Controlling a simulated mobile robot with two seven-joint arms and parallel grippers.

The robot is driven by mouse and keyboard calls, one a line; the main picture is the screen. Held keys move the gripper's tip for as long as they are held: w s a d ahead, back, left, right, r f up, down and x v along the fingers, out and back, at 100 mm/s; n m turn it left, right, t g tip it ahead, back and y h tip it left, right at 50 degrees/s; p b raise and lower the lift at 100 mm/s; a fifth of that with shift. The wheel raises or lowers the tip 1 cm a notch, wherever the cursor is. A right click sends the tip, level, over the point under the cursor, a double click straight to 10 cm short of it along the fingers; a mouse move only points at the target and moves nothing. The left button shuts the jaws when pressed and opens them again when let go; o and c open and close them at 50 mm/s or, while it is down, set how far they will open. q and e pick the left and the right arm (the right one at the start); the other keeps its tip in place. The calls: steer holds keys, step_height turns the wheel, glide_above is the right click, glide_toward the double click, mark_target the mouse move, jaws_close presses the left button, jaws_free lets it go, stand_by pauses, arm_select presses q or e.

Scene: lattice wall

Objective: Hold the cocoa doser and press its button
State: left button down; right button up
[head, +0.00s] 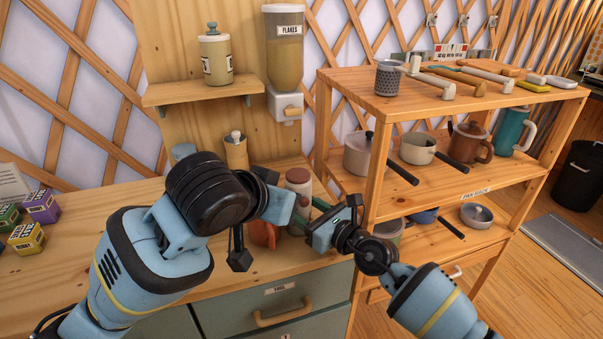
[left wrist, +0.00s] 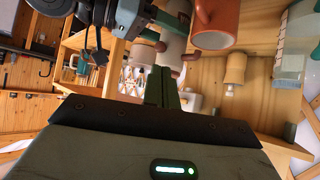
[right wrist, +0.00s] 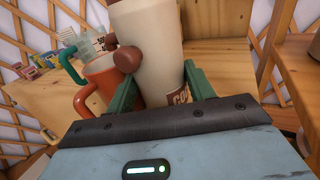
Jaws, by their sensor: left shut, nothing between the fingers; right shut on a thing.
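The cocoa doser (head: 298,181) is a cream cylinder with a brown top, upright over the counter behind my grippers. In the right wrist view the doser (right wrist: 150,45) shows a round brown knob on its side and a partly hidden label. My right gripper (head: 314,210) is shut on the doser, with one green finger on each side. My left gripper (left wrist: 163,72) is shut and empty, its fingertips close to the doser (left wrist: 173,48) in the left wrist view. I cannot tell whether they touch it. My left wrist and gripper hide part of the doser in the head view.
An orange mug (head: 263,233) stands just left of the doser. A wooden grinder (head: 236,150) stands behind. A flakes dispenser (head: 285,60) hangs above. A shelf unit (head: 395,190) with pots and jugs stands close on the right. Small boxes (head: 28,238) lie far left.

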stand_by(0.3)
arm_select(q)
steer(key=m+t, duration=0.4)
steer(key=m, duration=0.4)
glide_toward(307, 204)
steer(key=a+f, duration=0.2)
steer(key=s+f+m+t+h, duration=0.1)
steer(key=s+m+t+h, duration=0.2)
steer(key=s+m, duration=0.4)
steer(key=m, duration=0.3)
steer(key=shift+s+d+f, duration=0.15)
steer(key=shift+s+f, duration=0.05)
steer(key=shift+s, duration=0.2)
steer(key=shift+w, duration=0.1)
steer(key=shift+w+a+x, duration=0.2)
steer(key=shift+a+x, duration=0.2)
steer(key=shift+x, duration=1.75)
steer(key=shift+w+a+x, duration=0.2)
steer(key=shift+a+x, duration=0.2)
steer(key=shift+x, duration=1.75)
steer(key=shift+w+a+x, duration=0.2)
steer(key=shift+a+x, duration=0.25)
steer(key=shift+x, duration=1.65)
